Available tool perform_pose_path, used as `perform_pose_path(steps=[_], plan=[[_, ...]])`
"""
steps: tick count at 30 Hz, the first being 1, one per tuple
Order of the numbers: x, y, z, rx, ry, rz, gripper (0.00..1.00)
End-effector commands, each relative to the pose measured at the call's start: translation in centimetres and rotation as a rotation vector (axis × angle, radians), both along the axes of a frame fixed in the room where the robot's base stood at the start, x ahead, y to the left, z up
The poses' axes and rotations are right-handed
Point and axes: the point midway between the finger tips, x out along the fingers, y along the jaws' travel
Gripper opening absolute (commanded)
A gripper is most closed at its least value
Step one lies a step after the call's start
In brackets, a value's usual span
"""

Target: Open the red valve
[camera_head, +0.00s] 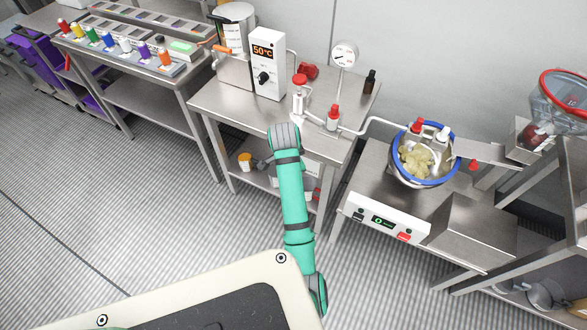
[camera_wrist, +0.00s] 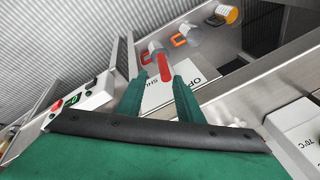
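In the wrist view, my gripper (camera_wrist: 162,78) shows two green fingers set apart. In the head view, my green arm reaches to the middle table's front edge and my gripper is hidden.
In the head view, a steel table (camera_head: 225,105) carries a temperature box (camera_head: 268,75). A bowl (camera_head: 425,165) of food stands to its right.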

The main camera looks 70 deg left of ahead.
Motion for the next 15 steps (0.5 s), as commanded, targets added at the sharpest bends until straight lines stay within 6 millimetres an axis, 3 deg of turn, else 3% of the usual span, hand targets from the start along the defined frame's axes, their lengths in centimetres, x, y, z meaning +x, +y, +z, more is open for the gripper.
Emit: perform_pose_path(steps=[6, 15], plan=[[-0.6, -0.8, 3.1, 0.002, 0.000, 0.000, 0.33], [-0.8, -1.2, 4.1, -0.001, 0.001, 0.000, 0.33]])
